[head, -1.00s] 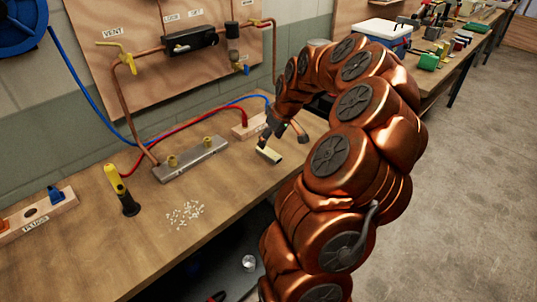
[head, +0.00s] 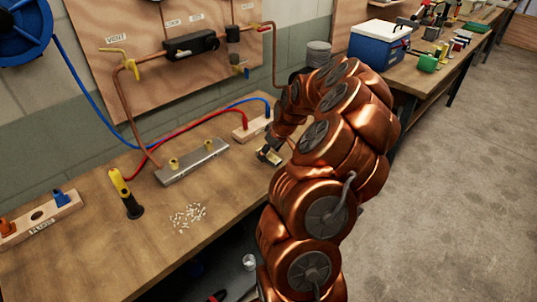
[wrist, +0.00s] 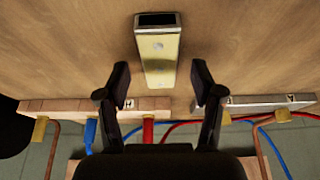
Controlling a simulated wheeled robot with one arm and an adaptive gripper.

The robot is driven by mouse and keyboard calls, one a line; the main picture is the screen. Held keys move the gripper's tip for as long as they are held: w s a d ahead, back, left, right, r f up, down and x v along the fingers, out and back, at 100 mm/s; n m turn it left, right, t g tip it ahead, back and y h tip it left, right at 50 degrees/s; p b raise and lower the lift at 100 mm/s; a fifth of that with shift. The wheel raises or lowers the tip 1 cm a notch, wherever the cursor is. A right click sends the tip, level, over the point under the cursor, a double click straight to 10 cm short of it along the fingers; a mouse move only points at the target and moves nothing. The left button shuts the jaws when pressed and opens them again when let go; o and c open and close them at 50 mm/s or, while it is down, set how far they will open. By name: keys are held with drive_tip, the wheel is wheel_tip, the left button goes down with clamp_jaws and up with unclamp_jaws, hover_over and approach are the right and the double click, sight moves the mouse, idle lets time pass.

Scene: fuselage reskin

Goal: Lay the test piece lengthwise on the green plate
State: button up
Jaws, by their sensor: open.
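A small brass-coloured block, which looks like the test piece (wrist: 158,58), lies on the wooden bench in the wrist view. It has a dark recess at its far end. My gripper (wrist: 160,70) is open, with one finger on either side of the block's near part and a visible gap to each side. In the head view my gripper (head: 271,153) is low at the bench's right part, partly hiding the block. A flat green piece (head: 478,27) lies on the far bench at the upper right; I cannot tell surely whether it is the green plate.
A metal bar with brass fittings (head: 192,163) and a wooden block with red and blue hoses (head: 252,129) lie near the gripper. White bits (head: 188,215) and a yellow-black tool (head: 126,195) are at left. A blue cooler (head: 378,45) and a green item (head: 429,63) stand on the far bench.

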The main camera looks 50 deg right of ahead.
drive_tip(key=shift+w+f, duration=0.2)
drive_tip(key=shift+f, duration=0.35)
drive_tip(key=shift+f+b, duration=0.2)
drive_tip(key=shift+b, duration=0.35)
idle(0.4)
drive_tip(key=shift+c, duration=0.3)
clamp_jaws()
idle(0.4)
drive_tip(key=shift+s+a+p, duration=0.1)
drive_tip(key=shift+p, duration=0.2)
